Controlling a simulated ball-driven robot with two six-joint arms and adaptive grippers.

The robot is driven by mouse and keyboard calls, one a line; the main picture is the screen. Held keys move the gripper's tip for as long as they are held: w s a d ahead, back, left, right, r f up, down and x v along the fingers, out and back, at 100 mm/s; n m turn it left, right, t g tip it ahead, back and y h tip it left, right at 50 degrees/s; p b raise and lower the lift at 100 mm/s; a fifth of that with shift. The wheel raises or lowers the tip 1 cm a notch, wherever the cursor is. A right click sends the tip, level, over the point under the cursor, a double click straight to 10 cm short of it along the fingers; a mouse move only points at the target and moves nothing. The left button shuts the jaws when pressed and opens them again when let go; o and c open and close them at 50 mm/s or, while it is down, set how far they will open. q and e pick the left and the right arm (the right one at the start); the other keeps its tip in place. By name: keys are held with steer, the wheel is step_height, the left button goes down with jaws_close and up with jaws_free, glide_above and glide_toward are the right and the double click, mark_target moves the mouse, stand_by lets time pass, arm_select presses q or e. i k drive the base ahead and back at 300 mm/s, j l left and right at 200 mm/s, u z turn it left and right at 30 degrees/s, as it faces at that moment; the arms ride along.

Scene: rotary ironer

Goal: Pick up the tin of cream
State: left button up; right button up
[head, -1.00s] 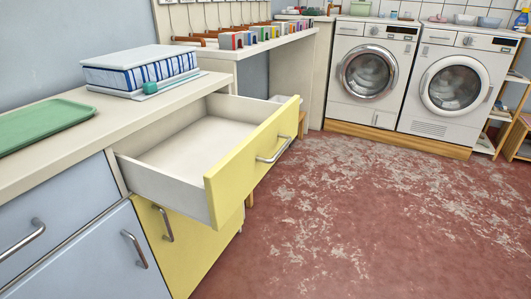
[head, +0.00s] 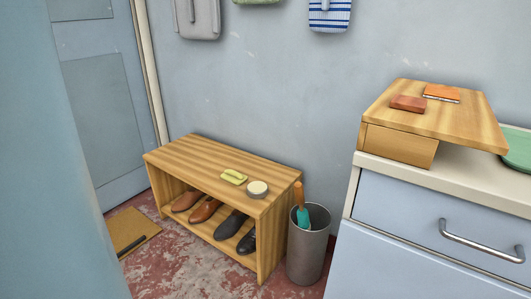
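A small round tin (head: 257,189) with a pale, cream-coloured top and a grey side stands on top of the low wooden shoe bench (head: 210,156), near its right front corner. I take it to be the tin of cream. A yellow-green cloth or sponge (head: 234,177) lies just left of it, apart from it. Neither of my grippers is in the head view.
Shoes (head: 231,224) stand inside the bench. A grey bin (head: 307,262) with a turquoise-and-orange tool stands close to the bench's right end. A blue-grey cabinet (head: 430,222) is at right, a blue panel (head: 45,170) at left, and a mat (head: 130,231) by the door.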

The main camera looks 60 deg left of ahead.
mark_target(256, 190)
steer(key=j+u, duration=0.1)
steer(key=u, duration=1.8)
